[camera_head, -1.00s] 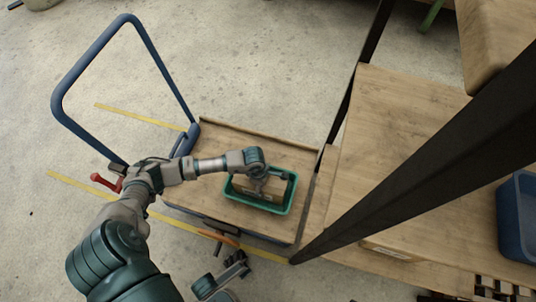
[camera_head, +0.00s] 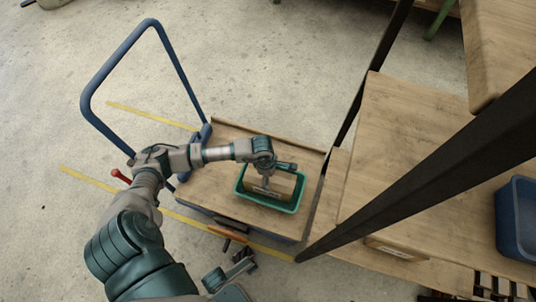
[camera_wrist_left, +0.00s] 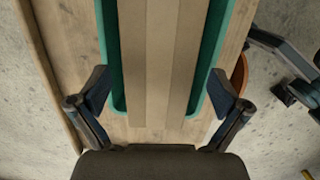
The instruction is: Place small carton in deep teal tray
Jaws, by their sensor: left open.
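The small carton (camera_head: 284,184), a brown box with a paler band, sits within the walls of the deep teal tray (camera_head: 268,203). In the left wrist view the carton (camera_wrist_left: 160,60) runs up the middle, with teal tray walls (camera_wrist_left: 110,50) on both sides. My left gripper (camera_head: 264,188) points down over the tray. Its two fingers (camera_wrist_left: 160,90) are spread wide on either side of the carton, with gaps visible. The carton's underside is hidden. My right gripper (camera_head: 243,264) seems to be the dark part low in the head view; its jaws are too small to read.
The tray stands on a wooden cart deck (camera_head: 222,135) with a blue handle (camera_head: 88,95). A dark post (camera_head: 430,160) crosses in front of a wooden table (camera_head: 400,120) at right. A blue bin (camera_head: 518,225) stands at the right edge. An orange-brown object (camera_head: 228,234) is beside the cart.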

